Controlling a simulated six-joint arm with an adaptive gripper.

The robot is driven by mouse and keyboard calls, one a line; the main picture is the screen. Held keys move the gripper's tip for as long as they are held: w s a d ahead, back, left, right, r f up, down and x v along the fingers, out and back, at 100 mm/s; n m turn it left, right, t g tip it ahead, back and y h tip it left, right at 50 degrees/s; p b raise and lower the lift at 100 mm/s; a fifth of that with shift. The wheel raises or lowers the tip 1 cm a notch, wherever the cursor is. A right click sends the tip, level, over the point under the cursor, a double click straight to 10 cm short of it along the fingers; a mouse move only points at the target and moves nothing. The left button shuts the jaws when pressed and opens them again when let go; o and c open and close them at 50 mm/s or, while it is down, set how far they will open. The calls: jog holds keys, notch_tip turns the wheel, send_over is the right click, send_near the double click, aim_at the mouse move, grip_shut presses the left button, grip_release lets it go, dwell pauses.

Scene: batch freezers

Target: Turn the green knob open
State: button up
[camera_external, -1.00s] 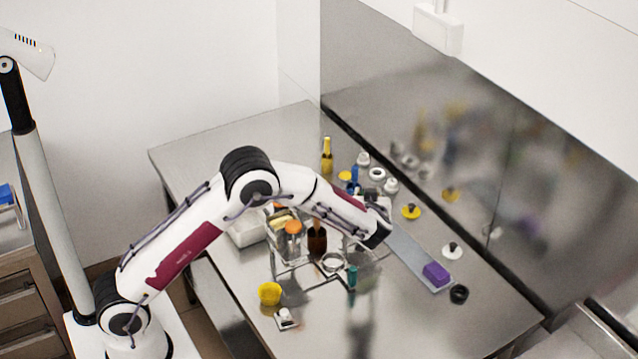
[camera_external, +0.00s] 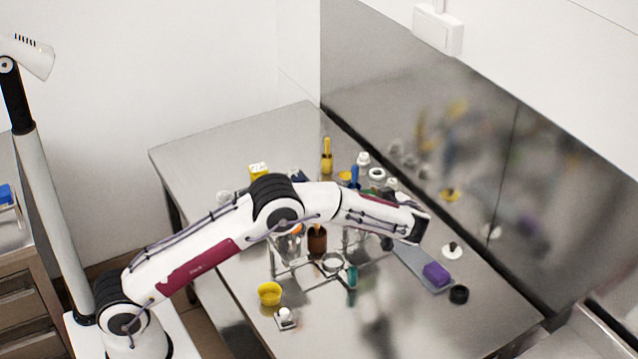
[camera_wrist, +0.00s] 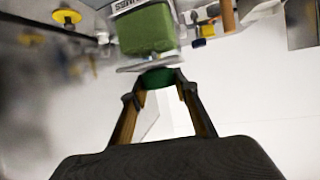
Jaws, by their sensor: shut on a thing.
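In the wrist view, a dark green rounded piece, which looks like the green knob (camera_wrist: 157,78), sits between the two fingertips of my gripper (camera_wrist: 160,88). My gripper is shut on it, with a finger on each side. A grey metal plate edge (camera_wrist: 148,66) lies just beyond it, and a larger green block (camera_wrist: 147,30) with partly cut lettering stands behind that. In the external view my wrist reaches over the right part of the steel table (camera_external: 440,320); the knob in my grip cannot be made out there. The knob's angle cannot be told.
A purple block (camera_external: 436,274) on a grey board and a black ring (camera_external: 459,294) lie right of my wrist. A wire stand with bottles and a teal piece (camera_external: 352,277) is left of it. A yellow cup (camera_external: 269,293) stands front left. The steel wall rises behind.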

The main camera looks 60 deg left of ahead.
jog(key=shift+n+g, duration=1.3)
jog(key=shift+g, duration=0.2)
jog(key=o, duration=1.1)
jog(key=shift+v, duration=3.75)
